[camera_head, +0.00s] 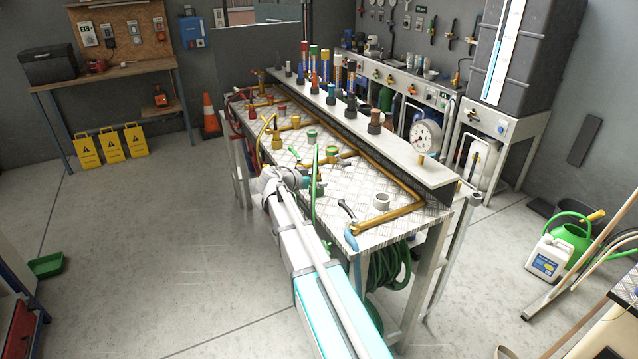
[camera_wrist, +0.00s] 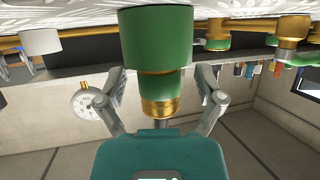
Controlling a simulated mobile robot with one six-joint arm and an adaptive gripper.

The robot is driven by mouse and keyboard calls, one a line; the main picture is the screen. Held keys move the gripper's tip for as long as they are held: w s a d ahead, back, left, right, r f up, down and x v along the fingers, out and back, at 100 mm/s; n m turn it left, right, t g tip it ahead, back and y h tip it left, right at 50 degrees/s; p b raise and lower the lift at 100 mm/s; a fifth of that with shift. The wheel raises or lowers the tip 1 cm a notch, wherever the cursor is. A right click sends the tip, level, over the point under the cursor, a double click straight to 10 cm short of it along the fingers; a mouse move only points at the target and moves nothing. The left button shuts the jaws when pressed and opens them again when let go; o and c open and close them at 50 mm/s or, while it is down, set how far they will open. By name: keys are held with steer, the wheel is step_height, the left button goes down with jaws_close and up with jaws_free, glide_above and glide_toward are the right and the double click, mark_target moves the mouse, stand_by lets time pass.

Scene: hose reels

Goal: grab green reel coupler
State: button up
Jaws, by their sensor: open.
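A green coupler (camera_wrist: 156,38) with a brass collar and tip fills the middle of the wrist view. Its narrow brass end points down the picture toward my gripper. My gripper (camera_wrist: 161,82) is open, with one finger at each side of the coupler and visible gaps between. In the head view my gripper (camera_head: 296,180) is at the near left edge of the metal-topped bench (camera_head: 345,187), beside a green upright hose (camera_head: 315,200). My own wrist hides much of the coupler there. A green hose reel (camera_head: 388,264) hangs under the bench.
Brass pipes (camera_head: 384,216) and other fittings, including a green-topped one (camera_head: 311,136), stand on the bench. A pressure gauge (camera_head: 426,136) and a row of coloured couplers line the raised rear shelf.

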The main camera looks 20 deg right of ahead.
stand_by(0.4)
jaws_close()
